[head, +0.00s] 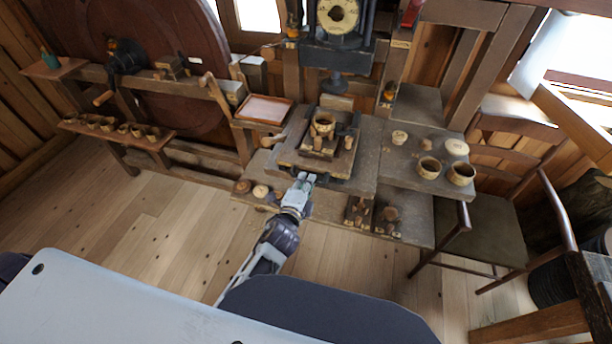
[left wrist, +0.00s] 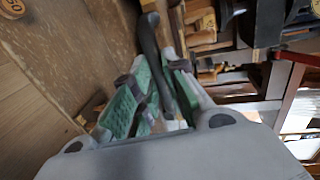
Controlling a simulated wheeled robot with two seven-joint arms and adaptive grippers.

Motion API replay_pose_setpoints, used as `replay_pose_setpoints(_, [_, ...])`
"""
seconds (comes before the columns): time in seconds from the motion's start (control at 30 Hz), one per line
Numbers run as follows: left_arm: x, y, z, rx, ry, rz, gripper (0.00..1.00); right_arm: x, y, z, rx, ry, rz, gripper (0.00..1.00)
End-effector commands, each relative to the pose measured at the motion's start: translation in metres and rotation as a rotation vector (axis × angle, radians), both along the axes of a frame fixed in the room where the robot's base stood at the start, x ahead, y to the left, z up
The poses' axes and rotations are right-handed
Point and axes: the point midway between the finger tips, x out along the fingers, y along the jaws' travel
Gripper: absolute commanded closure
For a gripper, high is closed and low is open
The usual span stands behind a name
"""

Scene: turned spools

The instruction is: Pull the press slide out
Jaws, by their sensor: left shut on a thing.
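The press slide (head: 292,160) is a wooden board with a dark front edge, lying on the grey bench below the press (head: 338,50). A wooden block fixture on it carries a turned wooden spool (head: 323,125). My left gripper (head: 306,178) is at the slide's front edge. In the left wrist view the left gripper (left wrist: 156,88) has its green-padded fingers closed around a dark curved handle (left wrist: 150,38). The fingers hide part of that handle. My right gripper is in neither view.
Two hollow spools (head: 429,168) (head: 461,173) and pale discs stand on the bench to the right. A pink-lined tray (head: 264,109) is at the left. A lower shelf (head: 415,218) holds small wooden fixtures. A chair (head: 490,225) stands at right; the floor (head: 150,235) at left is clear.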

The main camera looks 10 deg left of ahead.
Motion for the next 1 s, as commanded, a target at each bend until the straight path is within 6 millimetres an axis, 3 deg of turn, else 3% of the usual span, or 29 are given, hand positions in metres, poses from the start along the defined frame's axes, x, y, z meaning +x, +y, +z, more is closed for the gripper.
replay_pose_setpoints(0.43, [-0.048,0.002,-0.003,0.000,0.006,0.001,1.00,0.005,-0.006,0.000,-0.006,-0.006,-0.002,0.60])
replay_pose_setpoints(1.0, [-0.058,0.002,-0.002,0.001,0.004,0.001,1.00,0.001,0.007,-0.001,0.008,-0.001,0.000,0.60])
